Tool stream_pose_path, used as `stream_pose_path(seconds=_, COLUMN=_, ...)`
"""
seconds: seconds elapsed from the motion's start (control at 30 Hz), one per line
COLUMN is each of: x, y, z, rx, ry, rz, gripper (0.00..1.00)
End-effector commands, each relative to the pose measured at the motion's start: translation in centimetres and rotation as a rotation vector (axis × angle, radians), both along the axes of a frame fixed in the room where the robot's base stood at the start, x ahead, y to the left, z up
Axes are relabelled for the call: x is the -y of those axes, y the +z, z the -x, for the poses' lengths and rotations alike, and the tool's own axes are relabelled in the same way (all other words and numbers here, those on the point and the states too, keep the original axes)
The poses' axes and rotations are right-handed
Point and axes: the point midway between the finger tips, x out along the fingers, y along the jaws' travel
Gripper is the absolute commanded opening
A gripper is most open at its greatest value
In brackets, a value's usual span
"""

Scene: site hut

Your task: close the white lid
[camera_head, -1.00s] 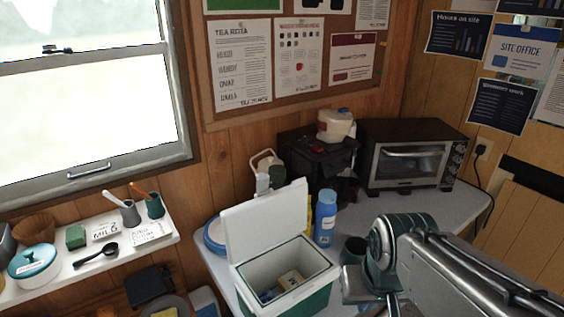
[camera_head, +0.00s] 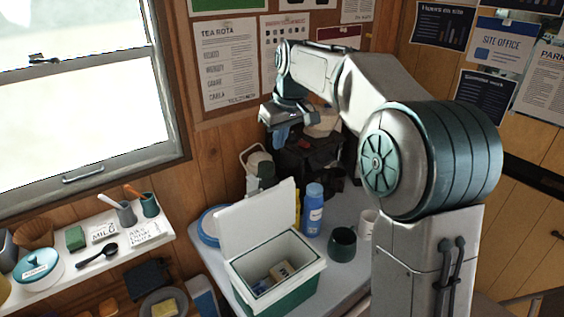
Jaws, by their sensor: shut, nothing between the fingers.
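The white lid (camera_head: 258,220) stands open, tilted up from the back edge of a green and white cool box (camera_head: 313,273). The box sits on the pale counter, and its inside shows a small cream carton (camera_head: 282,270) and something blue. My gripper (camera_head: 281,135) is up in the air, above and behind the lid in the picture, in front of the wall and the black machine. It points down, is shut and touches nothing that I can see. It is clear of the lid.
A blue bottle (camera_head: 312,210), a dark green mug (camera_head: 342,244) and a white mug (camera_head: 367,224) stand right of the box. A black coffee machine (camera_head: 306,160) is behind. A shelf (camera_head: 147,240) with small items is on the left. My arm hides the toaster oven.

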Motion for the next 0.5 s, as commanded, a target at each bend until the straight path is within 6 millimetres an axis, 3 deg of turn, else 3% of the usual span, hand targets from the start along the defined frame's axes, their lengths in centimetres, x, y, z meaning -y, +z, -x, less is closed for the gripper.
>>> stream_pose_path(seconds=0.17, x=-0.4, y=-1.7, z=-0.5, rx=-0.003, ry=0.005, rz=0.0, gripper=0.0)
stream_pose_path(seconds=0.5, x=-1.5, y=-8.5, z=-2.2, rx=-0.005, ry=0.004, rz=0.0, gripper=0.0)
